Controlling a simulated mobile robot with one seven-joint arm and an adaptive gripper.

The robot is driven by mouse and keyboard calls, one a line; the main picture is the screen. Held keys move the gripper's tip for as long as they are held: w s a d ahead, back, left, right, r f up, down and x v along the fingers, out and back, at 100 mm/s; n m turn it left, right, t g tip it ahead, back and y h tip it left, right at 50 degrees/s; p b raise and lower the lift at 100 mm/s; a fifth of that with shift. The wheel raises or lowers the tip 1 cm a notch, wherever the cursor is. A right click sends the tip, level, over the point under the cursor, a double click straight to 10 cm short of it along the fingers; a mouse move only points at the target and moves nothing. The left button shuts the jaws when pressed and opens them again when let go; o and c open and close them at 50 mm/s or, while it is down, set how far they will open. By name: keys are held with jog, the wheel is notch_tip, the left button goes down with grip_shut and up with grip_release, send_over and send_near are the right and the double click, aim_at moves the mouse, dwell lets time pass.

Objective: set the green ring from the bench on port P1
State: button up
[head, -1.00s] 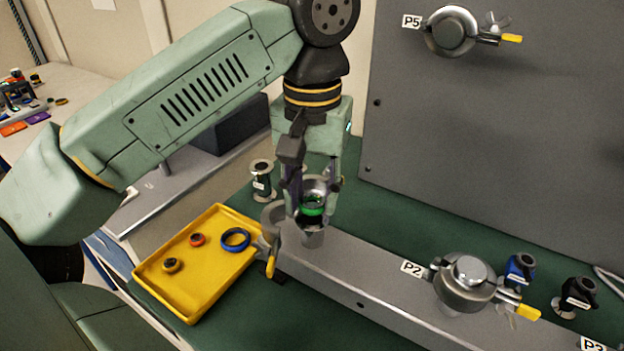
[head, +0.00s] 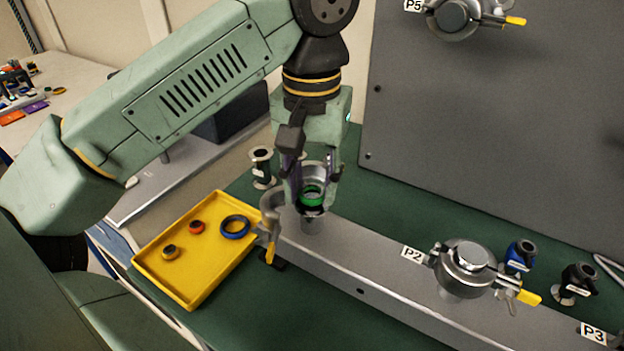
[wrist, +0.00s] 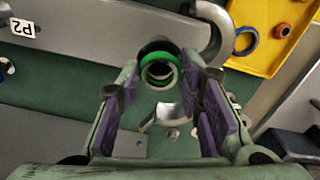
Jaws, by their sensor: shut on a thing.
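The green ring (head: 312,196) has a bright metal inner ring. My gripper (head: 311,192) is shut on it, and the ring also shows between the purple-padded fingers (wrist: 160,75) in the wrist view. In the head view it lies over a short metal port stub (head: 312,224) on the grey beam; I cannot tell whether they touch. No P1 label shows. A hinged metal clamp (head: 270,205) with a yellow wing handle (head: 270,252) hangs open just left of the stub. The fingers partly hide the ring and the stub's top.
A yellow tray (head: 205,280) at left holds a blue ring (head: 235,227) and two small rings. A dark flanged fitting (head: 262,168) stands behind the gripper. Capped, clamped port P2 (head: 465,262) is to the right, with blue and black fittings beyond it. A grey panel rises behind.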

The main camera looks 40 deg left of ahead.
jog(key=shift+f+b, duration=0.5)
jog(key=shift+f, duration=0.15)
dwell(0.4)
jog(key=o, duration=0.9)
jog(key=shift+r, duration=0.1)
jog(key=shift+a, duration=0.1)
jog(key=shift+r, duration=0.35)
notch_tip(320, 180, up, 7)
jog(key=shift+r, duration=0.2)
dwell(0.3)
